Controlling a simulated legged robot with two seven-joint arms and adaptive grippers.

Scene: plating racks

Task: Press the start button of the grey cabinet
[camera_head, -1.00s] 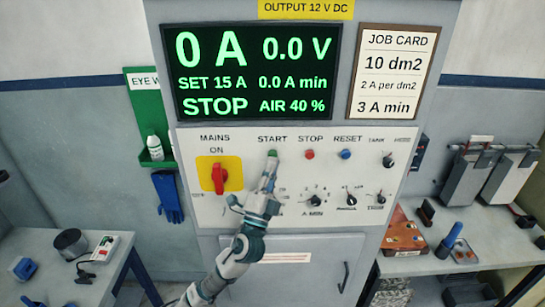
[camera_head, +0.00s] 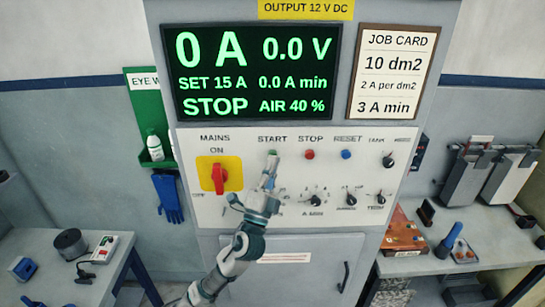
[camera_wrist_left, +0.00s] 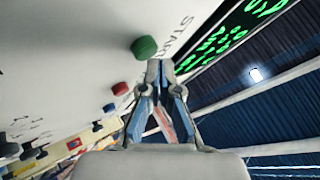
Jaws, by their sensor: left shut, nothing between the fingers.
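The grey cabinet (camera_head: 300,222) stands upright in front of me. Its green start button (camera_head: 272,153) sits under the START label and also shows in the left wrist view (camera_wrist_left: 144,47). My left gripper (camera_head: 270,164) is shut and empty, with its tips just below the button in the head view. In the left wrist view the shut fingertips (camera_wrist_left: 160,66) are close beside the button; I cannot tell whether they touch it. The display (camera_head: 252,72) reads STOP, 0 A and 0.0 V. My right gripper is not in view.
Right of the start button are the red stop button (camera_head: 310,154) and blue reset button (camera_head: 346,154). The red mains switch (camera_head: 219,178) on its yellow plate reads ON at left. Benches stand on both sides, the left table (camera_head: 115,262) holding small tools.

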